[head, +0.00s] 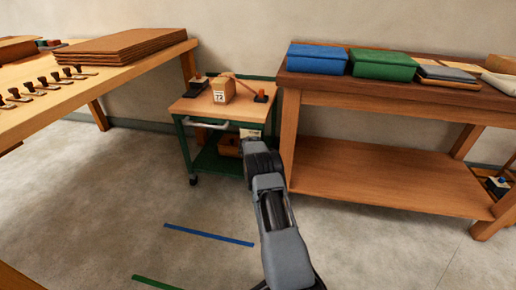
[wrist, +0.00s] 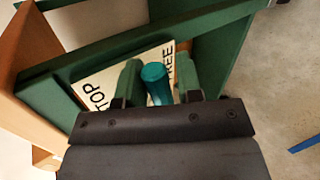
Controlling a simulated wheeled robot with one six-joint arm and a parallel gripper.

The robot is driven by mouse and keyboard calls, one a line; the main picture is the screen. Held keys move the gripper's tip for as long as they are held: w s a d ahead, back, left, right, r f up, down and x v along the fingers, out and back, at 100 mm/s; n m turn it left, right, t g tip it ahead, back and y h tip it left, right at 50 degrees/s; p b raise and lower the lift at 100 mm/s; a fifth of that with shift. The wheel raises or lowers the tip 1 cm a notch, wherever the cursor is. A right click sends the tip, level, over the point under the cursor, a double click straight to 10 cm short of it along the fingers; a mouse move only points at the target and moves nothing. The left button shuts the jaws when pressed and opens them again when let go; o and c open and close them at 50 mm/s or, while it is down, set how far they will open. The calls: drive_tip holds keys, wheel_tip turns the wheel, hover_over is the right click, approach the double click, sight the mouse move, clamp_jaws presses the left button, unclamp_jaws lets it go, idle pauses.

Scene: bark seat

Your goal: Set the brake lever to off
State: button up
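A small cart (head: 220,105) with a wooden top and green frame stands between the tables. A white brake plate (wrist: 105,85), lettered "STOP" at left and "FREE" at right in the wrist view, is on its green frame; it also shows in the head view (head: 250,132). A teal cylindrical brake lever grip (wrist: 156,84) stands before the plate, between the two green fingers of my gripper (wrist: 158,82). The fingers are apart, with a narrow gap at the right of the grip. Contact at the left is unclear. The lever's pivot is hidden, so its setting cannot be told.
A workbench (head: 60,90) is at left and a shelved table (head: 390,175) close at right. The floor in front is clear, with a blue strip (head: 208,235) and a green strip (head: 155,283).

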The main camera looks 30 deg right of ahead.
drive_tip(key=shift+r, duration=0.1)
drive_tip(key=shift+s+a+r, duration=0.3)
drive_tip(key=shift+a+r, duration=0.1)
drive_tip(key=shift+r, duration=0.05)
drive_tip(key=p+v, duration=0.1)
drive_tip(key=v, duration=1.1)
drive_tip(key=shift+s+a, duration=0.2)
drive_tip(key=shift+a, duration=0.05)
